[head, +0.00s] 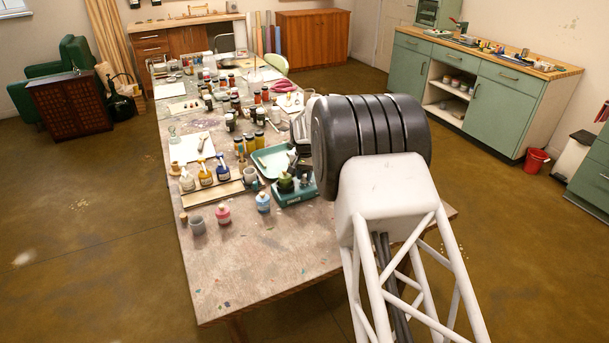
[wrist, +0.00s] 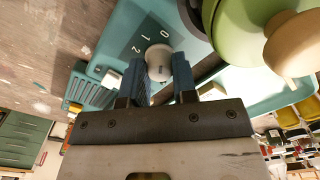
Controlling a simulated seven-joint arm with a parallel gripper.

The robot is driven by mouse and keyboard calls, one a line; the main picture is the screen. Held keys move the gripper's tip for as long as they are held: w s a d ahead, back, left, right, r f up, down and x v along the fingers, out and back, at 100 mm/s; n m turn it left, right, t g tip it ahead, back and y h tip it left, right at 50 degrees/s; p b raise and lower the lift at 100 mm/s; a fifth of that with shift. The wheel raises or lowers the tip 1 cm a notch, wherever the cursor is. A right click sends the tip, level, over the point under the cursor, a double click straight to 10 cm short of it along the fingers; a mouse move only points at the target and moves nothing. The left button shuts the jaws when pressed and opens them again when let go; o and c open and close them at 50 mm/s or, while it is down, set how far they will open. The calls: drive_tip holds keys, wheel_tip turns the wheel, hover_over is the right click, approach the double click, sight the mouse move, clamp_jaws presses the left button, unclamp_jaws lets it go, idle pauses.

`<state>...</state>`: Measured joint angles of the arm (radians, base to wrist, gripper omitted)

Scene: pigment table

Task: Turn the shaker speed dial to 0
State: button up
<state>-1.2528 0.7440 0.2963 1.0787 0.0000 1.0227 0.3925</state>
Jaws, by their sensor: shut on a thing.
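The shaker is a teal machine, seen in the head view (head: 297,197) and close up in the wrist view (wrist: 118,28). Its speed dial (wrist: 158,56) is a round pale knob with the digits 0, 1 and 2 printed beside it. I cannot make out which digit the dial points at. My gripper (wrist: 161,70) has its blue fingers on either side of the dial, shut on it. A green pot with a cream top (wrist: 240,28) stands on the shaker. In the head view the dial and fingertips cannot be made out.
A green tray (head: 270,160) lies just behind the shaker. The table's front part (head: 230,275) is clear. Many jars crowd farther back.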

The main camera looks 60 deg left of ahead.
sight(305, 175)
drive_tip(key=shift+m, duration=0.5)
drive_tip(key=o, duration=0.9)
drive_tip(key=shift+r, duration=3.9)
